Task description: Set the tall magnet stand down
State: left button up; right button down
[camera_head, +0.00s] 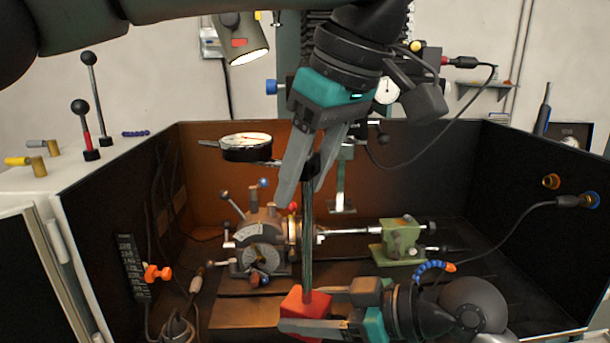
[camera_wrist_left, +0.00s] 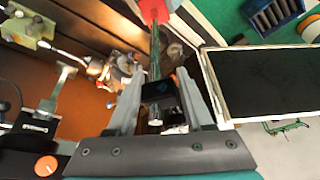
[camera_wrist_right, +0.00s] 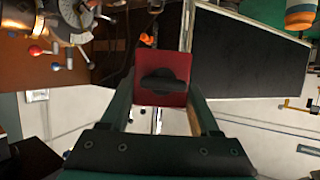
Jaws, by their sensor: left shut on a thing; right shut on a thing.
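The tall magnet stand has a red block base (camera_head: 306,303) and an upright metal rod (camera_head: 308,235). My left gripper (camera_head: 309,183) is shut on the upper rod near a dark clamp; the rod also shows in the left wrist view (camera_wrist_left: 155,48). My right gripper (camera_head: 303,310) is shut on the red base from the right; the base's front with its black knob shows in the right wrist view (camera_wrist_right: 162,78). The stand is nearly upright. The base's underside is hidden, so I cannot tell whether it touches anything.
Behind the stand, the indexing chuck (camera_head: 262,240) and a green tailstock (camera_head: 400,240) stand inside a dark-walled enclosure (camera_head: 85,225). Levers (camera_head: 80,108) rise from the ledge at left. A lamp (camera_head: 243,42) hangs above. A cable (camera_head: 500,235) loops at right.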

pick_arm(q)
jog(key=shift+d, duration=0.15)
grip_shut()
pick_arm(e)
jog(key=shift+s+a+r, duration=0.1)
jog(key=shift+a+r, duration=0.05)
jog(key=shift+r, duration=0.05)
pick_arm(q)
jog(key=shift+r, duration=0.15)
pick_arm(e)
jog(key=shift+c, duration=2.1)
grip_release()
jog(key=o, duration=0.4)
jog(key=shift+f, duration=0.15)
